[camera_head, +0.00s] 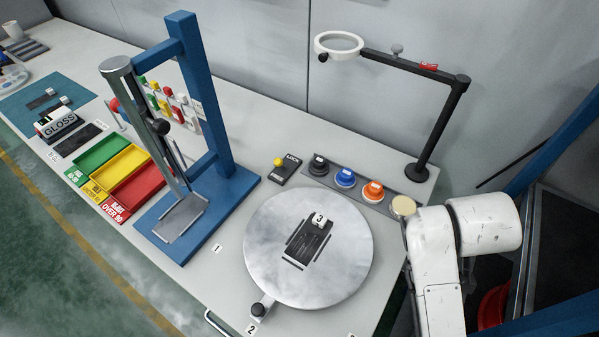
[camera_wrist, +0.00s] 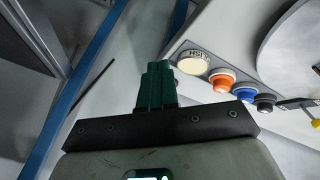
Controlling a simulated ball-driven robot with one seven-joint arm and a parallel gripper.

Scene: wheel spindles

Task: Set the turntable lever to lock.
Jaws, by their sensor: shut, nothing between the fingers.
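The turntable (camera_head: 275,245) is a round grey metal disc on the bench. Behind it lies a dark lever plate (camera_head: 284,174) marked LOCK at its upper right end. The lever's yellow knob (camera_head: 278,161) sits at the plate's upper left, beside the lettering; its exact setting is hard to tell. In the wrist view, the yellow knob (camera_wrist: 315,123) shows at the right edge, and part of the turntable (camera_wrist: 299,48) at the upper right. My gripper (camera_wrist: 156,72) has green fingers, shut and empty, well apart from the lever. It is hidden in the head view.
A strip of black, blue and orange buttons (camera_head: 373,191) and a cream one (camera_head: 403,206) lies right of the lever. A magnifier stand (camera_head: 430,130) rises behind them. A blue frame (camera_head: 195,90) stands left of the lever. A black-knobbed handle (camera_head: 259,308) is at the turntable's front.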

